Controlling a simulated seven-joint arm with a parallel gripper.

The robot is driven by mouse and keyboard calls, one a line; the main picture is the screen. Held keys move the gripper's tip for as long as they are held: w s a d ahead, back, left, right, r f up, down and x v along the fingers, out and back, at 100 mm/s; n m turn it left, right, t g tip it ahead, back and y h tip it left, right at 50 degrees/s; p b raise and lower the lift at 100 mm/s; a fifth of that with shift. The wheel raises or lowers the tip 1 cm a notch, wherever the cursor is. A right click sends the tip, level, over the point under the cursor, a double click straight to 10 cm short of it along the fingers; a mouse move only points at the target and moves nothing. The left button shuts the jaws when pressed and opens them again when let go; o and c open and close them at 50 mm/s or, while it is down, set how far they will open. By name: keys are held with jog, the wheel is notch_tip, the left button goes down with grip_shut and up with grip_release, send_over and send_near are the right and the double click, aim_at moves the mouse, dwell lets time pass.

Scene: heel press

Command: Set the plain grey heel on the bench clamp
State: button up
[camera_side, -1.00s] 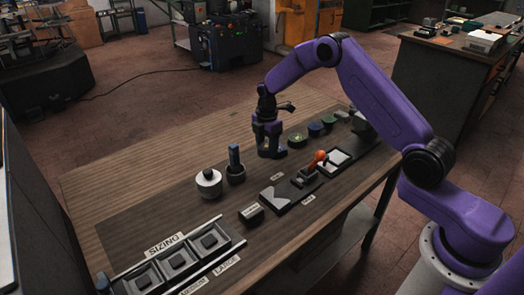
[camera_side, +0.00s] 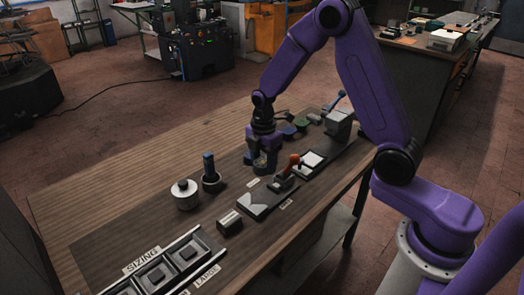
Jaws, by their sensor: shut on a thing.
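My gripper (camera_side: 263,160) points down low over the far middle of the bench, near the row of small coloured dishes. It is shut on a small greyish piece (camera_side: 262,161), mostly hidden by the fingers; I cannot tell from this view whether it is the plain grey heel. I cannot tell for certain that this is the bench clamp. A grey block-shaped device (camera_side: 338,121) with a blue lever stands at the far right of the bench.
A pale square pad (camera_side: 311,160) lies right. The sizing tray (camera_side: 206,240) is at front. The bench's left side is clear.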

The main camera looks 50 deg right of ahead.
aim_at(263, 199)
jog(key=shift+s+a+f, duration=0.4)
jog(key=shift+s+a, duration=0.1)
jog(key=shift+a, duration=0.1)
jog(key=shift+f, duration=4.3)
jog(key=shift+f, duration=0.6)
jog(key=o, duration=1.4)
jog(key=shift+r, duration=0.1)
notch_tip(263, 199, up, 17)
jog(key=shift+r, duration=0.15)
